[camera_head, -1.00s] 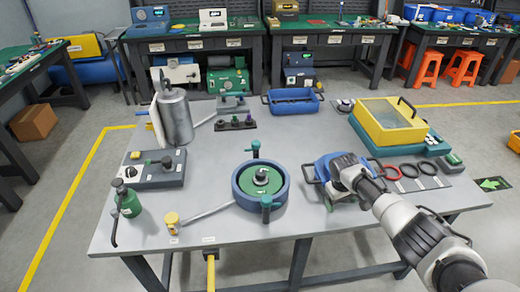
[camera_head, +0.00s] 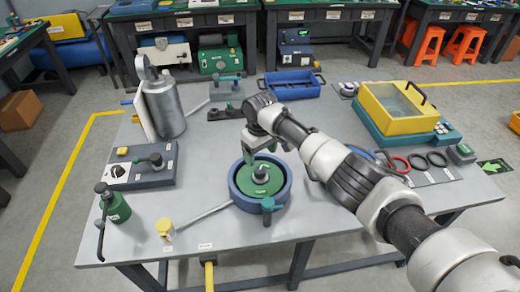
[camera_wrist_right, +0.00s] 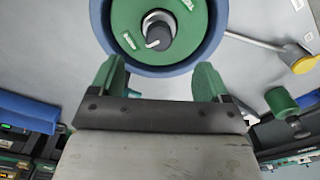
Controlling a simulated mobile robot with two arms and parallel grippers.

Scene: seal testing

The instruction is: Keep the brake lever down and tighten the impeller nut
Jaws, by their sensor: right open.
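A blue round housing (camera_head: 240,197) stands at the front middle of the grey table, with a green disc (camera_head: 256,187) inside. A dark and grey nut-like hub (camera_head: 260,172) sits at its centre; it also shows in the wrist view (camera_wrist_right: 158,32). A grey lever (camera_head: 204,213) with a yellow knob (camera_head: 165,227) extends left from the housing, low over the table. I cannot tell how far down it is. My right gripper (camera_head: 258,152) is above the housing's back side, open and empty. The wrist view shows its two green fingertips (camera_wrist_right: 158,72) apart, with the hub beyond them. My left gripper is out of view.
A green bottle (camera_head: 116,206) and a switch box (camera_head: 144,166) stand at the left, a metal cylinder (camera_head: 166,108) behind. A blue tray (camera_head: 292,85) and yellow-lidded box (camera_head: 398,103) are at the back. My right arm crosses the right side. Table left of the housing is mostly clear.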

